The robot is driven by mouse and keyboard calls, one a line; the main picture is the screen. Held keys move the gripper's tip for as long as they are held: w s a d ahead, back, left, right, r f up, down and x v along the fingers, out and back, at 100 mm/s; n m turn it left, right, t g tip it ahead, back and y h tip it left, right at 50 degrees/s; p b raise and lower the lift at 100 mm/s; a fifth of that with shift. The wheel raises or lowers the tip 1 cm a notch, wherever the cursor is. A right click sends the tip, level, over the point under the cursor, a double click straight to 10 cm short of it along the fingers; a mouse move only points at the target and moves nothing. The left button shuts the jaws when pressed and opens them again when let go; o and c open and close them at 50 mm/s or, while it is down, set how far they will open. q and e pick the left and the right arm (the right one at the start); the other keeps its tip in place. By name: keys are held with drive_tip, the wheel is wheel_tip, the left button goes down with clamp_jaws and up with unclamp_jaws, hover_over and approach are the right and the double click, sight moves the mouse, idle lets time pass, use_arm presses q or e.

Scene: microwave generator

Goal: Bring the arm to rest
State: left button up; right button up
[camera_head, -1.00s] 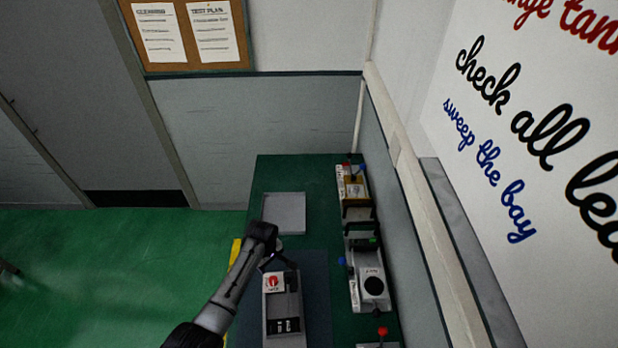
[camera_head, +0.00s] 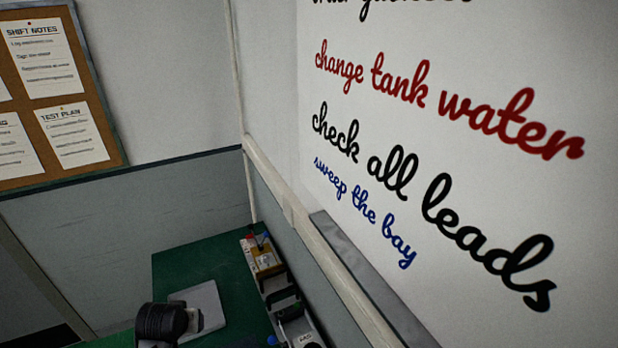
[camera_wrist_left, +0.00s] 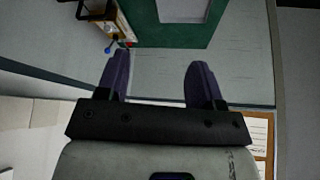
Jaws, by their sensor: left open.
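My left gripper (camera_wrist_left: 158,78) is open, with two dark fingers spread apart and nothing between them in the left wrist view. Its fingers point toward the wall and the green bench top. In the head view, the dark end of my left arm (camera_head: 165,322) shows at the bottom edge, in front of the grey plate; the fingers cannot be made out there. My right gripper is in neither view.
A green bench (camera_head: 215,262) stands against the wall, with a flat grey plate (camera_head: 206,305) on it. A row of equipment (camera_head: 266,258) lines its wall side. A lettered whiteboard (camera_head: 440,130) and a notice board (camera_head: 58,95) hang above.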

use_arm(q)
drive_tip(key=s+d+r+m+t, duration=0.2)
drive_tip(key=s+d+r, duration=0.1)
drive_tip(key=s, duration=0.4)
drive_tip(key=s+d+r+m+t, duration=0.1)
drive_tip(key=s+d+r, duration=0.1)
drive_tip(key=s+d, duration=0.35)
drive_tip(key=s+f+g, duration=0.1)
drive_tip(key=s+f, duration=0.2)
drive_tip(key=s, duration=0.5)
drive_tip(key=s+f+g+h, duration=0.1)
drive_tip(key=s+f, duration=0.3)
drive_tip(key=s, duration=0.4)
drive_tip(key=s+d+f+m+g, duration=0.1)
drive_tip(key=s+f, duration=0.3)
drive_tip(key=s, duration=0.4)
drive_tip(key=shift+f+g, duration=0.25)
drive_tip(key=shift+g, duration=0.65)
